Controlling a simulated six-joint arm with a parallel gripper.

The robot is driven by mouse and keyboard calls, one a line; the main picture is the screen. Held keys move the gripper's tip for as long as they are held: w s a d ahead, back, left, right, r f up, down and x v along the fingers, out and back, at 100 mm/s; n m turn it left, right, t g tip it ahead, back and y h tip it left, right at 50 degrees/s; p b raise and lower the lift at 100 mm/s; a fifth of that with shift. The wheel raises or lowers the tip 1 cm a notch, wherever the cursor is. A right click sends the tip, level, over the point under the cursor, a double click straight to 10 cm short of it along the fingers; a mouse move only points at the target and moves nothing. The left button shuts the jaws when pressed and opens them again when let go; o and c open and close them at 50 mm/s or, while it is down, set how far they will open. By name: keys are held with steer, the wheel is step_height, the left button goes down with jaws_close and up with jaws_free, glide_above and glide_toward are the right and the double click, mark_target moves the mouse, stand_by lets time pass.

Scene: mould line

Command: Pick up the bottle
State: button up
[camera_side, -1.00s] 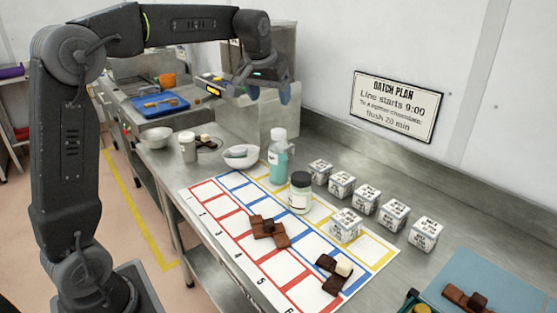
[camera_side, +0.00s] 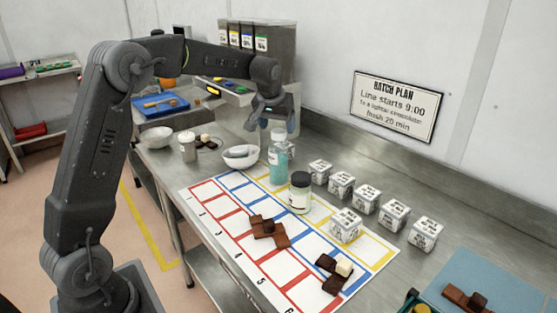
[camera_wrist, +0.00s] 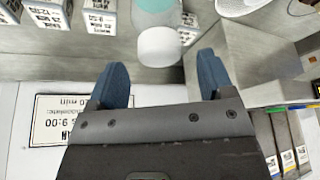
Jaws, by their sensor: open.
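The bottle (camera_side: 278,160) stands upright on the steel counter, clear with teal contents and a white cap, just behind the grid mat. In the wrist view its white cap (camera_wrist: 159,45) shows between and beyond my fingertips, and its teal part is cut off by the top edge. My gripper (camera_side: 270,127) is open and empty, pointing down, just above and slightly left of the bottle cap in the side view. In the wrist view my gripper (camera_wrist: 162,72) has its two blue fingers wide apart, with nothing between them.
A dark jar with a white label (camera_side: 300,193) stands close in front of the bottle. A white bowl (camera_side: 240,156) is to its left. Several printed white cubes (camera_side: 365,199) line the right. Chocolate pieces (camera_side: 270,232) lie on the grid mat (camera_side: 205,190).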

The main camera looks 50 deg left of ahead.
mark_target(278, 131)
steer(key=x, duration=0.3)
steer(key=shift+f, duration=0.15)
jaws_close()
stand_by(0.6)
